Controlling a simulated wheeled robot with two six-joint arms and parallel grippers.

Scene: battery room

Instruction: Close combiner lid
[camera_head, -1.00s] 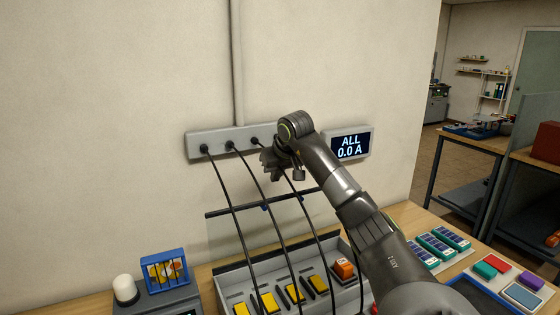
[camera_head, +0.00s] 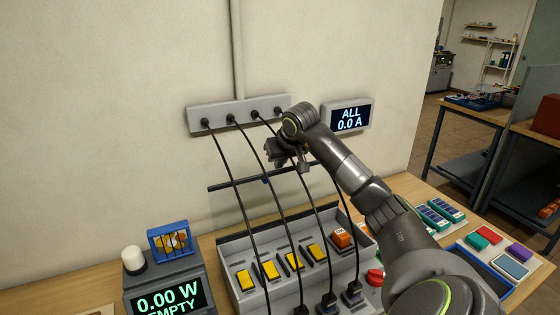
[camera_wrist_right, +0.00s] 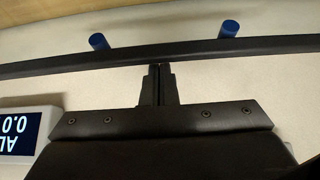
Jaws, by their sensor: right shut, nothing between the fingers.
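The combiner box (camera_head: 226,254) is a grey open tray on the bench, with yellow switches and an orange switch inside. Its lid stands raised at the back; its clear panel is hard to see against the wall. The lid's dark edge bar (camera_head: 232,184) runs across behind the cables. It also crosses the right wrist view (camera_wrist_right: 210,49), with two blue pegs (camera_wrist_right: 98,41) at it. My right gripper (camera_head: 283,156) is shut and empty at the bar. In the wrist view its fingertips (camera_wrist_right: 160,68) meet just at the bar's lower edge; contact cannot be told. My left gripper is out of view.
Black cables (camera_head: 262,160) hang from a grey wall strip (camera_head: 212,117) into the box, close to my right gripper. A display (camera_head: 347,117) reads "ALL 0.0 A". A meter (camera_head: 165,295) stands left of the box. Small panels and coloured blocks lie at the right.

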